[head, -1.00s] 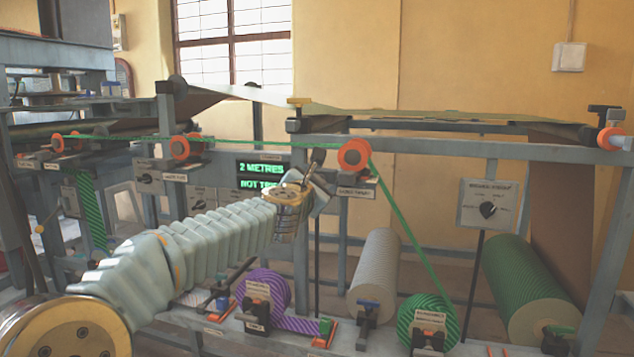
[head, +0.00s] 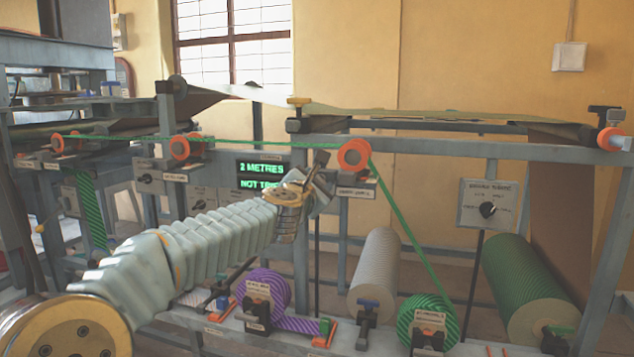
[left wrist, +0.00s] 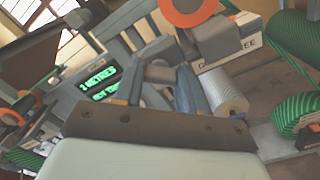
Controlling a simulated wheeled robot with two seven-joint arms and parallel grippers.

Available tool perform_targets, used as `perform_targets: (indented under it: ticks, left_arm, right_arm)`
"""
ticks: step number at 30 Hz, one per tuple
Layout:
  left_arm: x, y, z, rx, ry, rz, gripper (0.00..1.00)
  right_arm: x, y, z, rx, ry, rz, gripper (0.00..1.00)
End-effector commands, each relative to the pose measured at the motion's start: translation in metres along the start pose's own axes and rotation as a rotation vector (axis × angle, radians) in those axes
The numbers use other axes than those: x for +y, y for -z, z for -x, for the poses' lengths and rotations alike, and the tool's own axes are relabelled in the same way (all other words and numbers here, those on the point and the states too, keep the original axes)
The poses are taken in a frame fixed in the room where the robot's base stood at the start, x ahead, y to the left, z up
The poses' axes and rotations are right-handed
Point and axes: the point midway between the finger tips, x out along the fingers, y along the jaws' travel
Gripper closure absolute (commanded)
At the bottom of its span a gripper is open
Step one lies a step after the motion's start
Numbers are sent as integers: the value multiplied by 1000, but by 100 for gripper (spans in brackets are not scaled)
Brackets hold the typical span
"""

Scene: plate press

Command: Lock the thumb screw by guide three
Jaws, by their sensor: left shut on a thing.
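Guide three is an orange roller (head: 354,154) on the grey rail, with a label plate (head: 356,192) below it. The green band runs over it. In the left wrist view, the guide's orange roller (left wrist: 192,8), grey block (left wrist: 208,42) and label (left wrist: 232,58) show close ahead. My left gripper (head: 321,168) is just left of the guide, at the rail. In the left wrist view its fingers (left wrist: 163,76) are shut on a small part beside the block, at the thumb screw's place. The thumb screw is mostly hidden by the fingers.
A display (head: 262,174) reading 2 METRES and NOT T..., partly covered, is behind my wrist. A green band (head: 415,240) slants down to a green roll (head: 426,316). A purple roll (head: 268,288) and a grey roll (head: 375,275) stand below.

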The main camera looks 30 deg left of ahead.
Motion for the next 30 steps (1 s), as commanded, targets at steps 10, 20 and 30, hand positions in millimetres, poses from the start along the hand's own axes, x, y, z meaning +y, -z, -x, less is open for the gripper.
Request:
perform_targets:
  ticks: [10, 20, 30]
  left_arm:
    - [0, -2, 0, 0, 3, -273, 90]
    - [-1, -1, 0, 1, 3, -588, 90]
    - [-2, -1, 0, -1, 4, -912, 90]
  right_arm:
    - [-3, 1, 11, 3, -2, -1, 57]
    - [-6, 2, 23, 6, -5, -2, 57]
    - [-13, 0, 35, 3, -2, 2, 57]
